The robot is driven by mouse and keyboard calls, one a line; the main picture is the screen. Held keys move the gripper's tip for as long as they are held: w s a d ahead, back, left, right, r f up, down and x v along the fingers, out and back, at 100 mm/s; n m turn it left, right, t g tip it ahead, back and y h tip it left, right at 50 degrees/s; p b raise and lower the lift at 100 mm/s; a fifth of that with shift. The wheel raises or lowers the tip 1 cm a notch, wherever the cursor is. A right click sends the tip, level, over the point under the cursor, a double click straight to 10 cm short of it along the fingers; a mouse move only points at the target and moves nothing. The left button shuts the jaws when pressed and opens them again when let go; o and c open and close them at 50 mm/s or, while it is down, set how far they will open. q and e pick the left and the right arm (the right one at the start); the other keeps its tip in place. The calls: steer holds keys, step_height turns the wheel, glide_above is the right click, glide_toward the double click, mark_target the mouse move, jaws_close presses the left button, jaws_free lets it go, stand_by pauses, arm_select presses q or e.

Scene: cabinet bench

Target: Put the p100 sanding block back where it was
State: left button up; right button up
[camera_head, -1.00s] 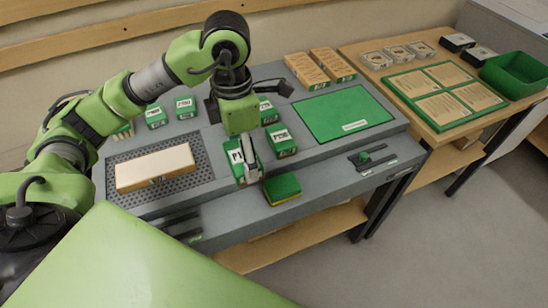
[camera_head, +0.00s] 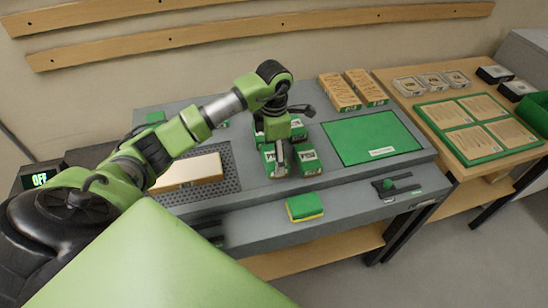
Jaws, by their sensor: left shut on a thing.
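My left gripper (camera_head: 281,158) is shut on a green-and-white sanding block (camera_head: 268,163), its white face marked with a P; the rest of the label is covered or too small to read. The held block is upright, close to the left of a similar labelled block (camera_head: 307,161) on the grey bench. I cannot tell whether it touches the bench. More green-and-white blocks (camera_head: 298,129) stand just behind, partly hidden by my gripper. My right gripper is not in view.
A pale wooden board (camera_head: 190,171) lies on a perforated mat (camera_head: 230,181) to the left. A green mat (camera_head: 367,139) lies to the right. A green-and-yellow sponge-like block (camera_head: 304,207) is at the front. Brown boxes (camera_head: 340,93) stand at the back.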

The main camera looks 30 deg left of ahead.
arm_select(q)
steer(key=shift+s+f+p, duration=0.1)
steer(key=shift+f+p, duration=0.35)
steer(key=shift+f, duration=0.8)
steer(key=o, duration=1.1)
steer(key=shift+c, duration=0.2)
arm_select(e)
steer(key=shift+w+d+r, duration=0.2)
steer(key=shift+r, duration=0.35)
arm_select(q)
steer(key=shift+r, duration=0.1)
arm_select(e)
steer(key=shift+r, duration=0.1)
arm_select(q)
steer(key=shift+r, duration=0.2)
step_height(320, 180, up, 11)
steer(key=b, duration=0.3)
steer(key=shift+f+b, duration=0.2)
steer(key=shift+b, duration=0.1)
steer(key=shift+r, duration=0.55)
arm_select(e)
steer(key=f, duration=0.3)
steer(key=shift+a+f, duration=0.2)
